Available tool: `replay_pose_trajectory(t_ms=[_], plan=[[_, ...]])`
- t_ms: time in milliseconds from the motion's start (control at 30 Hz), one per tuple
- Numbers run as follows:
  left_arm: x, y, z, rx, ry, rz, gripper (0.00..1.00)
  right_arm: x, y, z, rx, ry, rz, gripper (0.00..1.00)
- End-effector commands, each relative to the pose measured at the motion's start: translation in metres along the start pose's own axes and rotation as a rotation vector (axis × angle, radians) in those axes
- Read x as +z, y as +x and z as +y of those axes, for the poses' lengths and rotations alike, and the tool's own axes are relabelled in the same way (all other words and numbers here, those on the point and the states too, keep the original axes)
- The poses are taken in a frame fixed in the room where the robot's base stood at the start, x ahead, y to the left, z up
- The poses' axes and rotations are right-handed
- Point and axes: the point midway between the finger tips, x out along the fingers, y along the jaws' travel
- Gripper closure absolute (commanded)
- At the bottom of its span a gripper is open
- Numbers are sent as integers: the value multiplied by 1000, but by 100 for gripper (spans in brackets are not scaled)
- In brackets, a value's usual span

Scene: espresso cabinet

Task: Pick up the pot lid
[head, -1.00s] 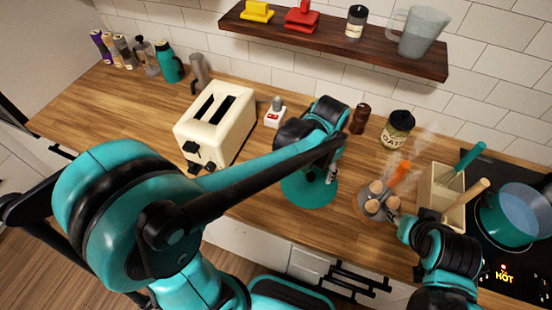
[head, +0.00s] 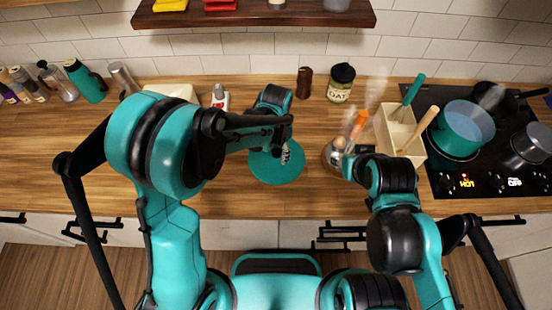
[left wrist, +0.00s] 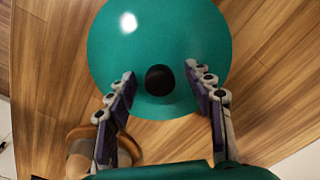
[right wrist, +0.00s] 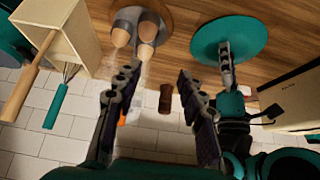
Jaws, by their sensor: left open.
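The pot lid (head: 277,173) is a flat teal disc lying on the wooden counter. It fills the upper middle of the left wrist view (left wrist: 160,30), with a round black knob (left wrist: 160,80) at its centre. My left gripper (head: 286,155) is over the lid; in the left wrist view its open fingers (left wrist: 160,78) stand either side of the knob with gaps. My right gripper (right wrist: 160,75) is open and empty, near a round egg holder. The lid also shows in the right wrist view (right wrist: 212,38).
The egg holder (head: 331,157) stands right of the lid, with a cream utensil box (head: 400,135) beyond it. A teal pot (head: 464,125) sits on the black hob (head: 480,172). A jar (head: 341,84) and brown grinder (head: 304,82) stand behind. Counter left of the lid is clear.

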Motion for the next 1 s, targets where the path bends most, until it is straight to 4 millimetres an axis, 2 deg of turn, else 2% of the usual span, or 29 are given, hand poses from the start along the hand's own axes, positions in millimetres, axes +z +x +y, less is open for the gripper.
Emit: replay_pose_trajectory(t_ms=[233,267,400,467,767,867,1000], plan=[[0,3,0,0,0,0,48,0,0,0,0,0,0,60],[0,3,0,0,0,0,50,0,0,0,0,0,0,60],[0,3,0,0,0,0,87,0,0,0,0,0,0,60],[0,3,0,0,0,0,100,0,0,0,0,0,0,60],[0,1,0,0,0,0,100,0,0,0,0,0,0,60],[0,-9,0,0,0,0,100,-2,-3,0,0,0,0,60],[0,-36,0,0,0,0,100,-6,-9,0,0,0,0,60]])
